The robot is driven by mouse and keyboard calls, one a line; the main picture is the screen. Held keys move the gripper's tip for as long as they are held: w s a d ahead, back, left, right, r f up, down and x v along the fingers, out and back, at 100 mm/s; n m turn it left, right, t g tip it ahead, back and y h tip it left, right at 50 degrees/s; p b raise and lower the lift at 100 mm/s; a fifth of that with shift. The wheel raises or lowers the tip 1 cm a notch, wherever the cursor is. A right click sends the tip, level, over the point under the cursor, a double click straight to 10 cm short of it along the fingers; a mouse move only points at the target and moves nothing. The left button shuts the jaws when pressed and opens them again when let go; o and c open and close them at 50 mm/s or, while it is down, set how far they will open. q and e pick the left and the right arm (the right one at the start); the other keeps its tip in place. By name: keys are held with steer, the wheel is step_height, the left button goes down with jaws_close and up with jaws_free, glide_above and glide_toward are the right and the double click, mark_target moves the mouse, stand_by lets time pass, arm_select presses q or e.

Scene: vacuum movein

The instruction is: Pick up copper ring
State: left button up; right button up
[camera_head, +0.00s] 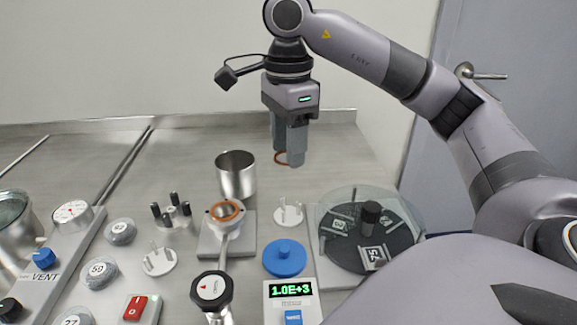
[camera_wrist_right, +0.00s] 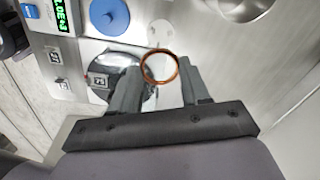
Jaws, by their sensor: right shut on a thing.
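The copper ring (camera_wrist_right: 145,76) is a thin orange-brown ring seen in the right wrist view between the two fingertips of my right gripper (camera_wrist_right: 158,68). In the head view only part of the ring (camera_head: 280,159) shows, beside the lower end of the fingers. My right gripper (camera_head: 288,160) points down, shut on the ring, and holds it above the table, behind the metal cup. The rest of the ring is hidden by the fingers in the head view. My left gripper does not show in either view.
A metal cup (camera_head: 236,178) stands left of my right gripper. A flange fitting with an orange-brown ring on top (camera_head: 225,210), a blue disc (camera_head: 285,259), a white pronged holder (camera_head: 288,213) and a glass-covered dark plate (camera_head: 395,247) stand nearer. The table's back right (camera_head: 345,160) is clear.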

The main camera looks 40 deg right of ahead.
arm_select(q)
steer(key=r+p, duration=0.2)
steer(key=p, duration=0.1)
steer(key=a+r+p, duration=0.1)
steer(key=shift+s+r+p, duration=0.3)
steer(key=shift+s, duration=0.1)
arm_select(e)
step_height(320, 180, up, 10)
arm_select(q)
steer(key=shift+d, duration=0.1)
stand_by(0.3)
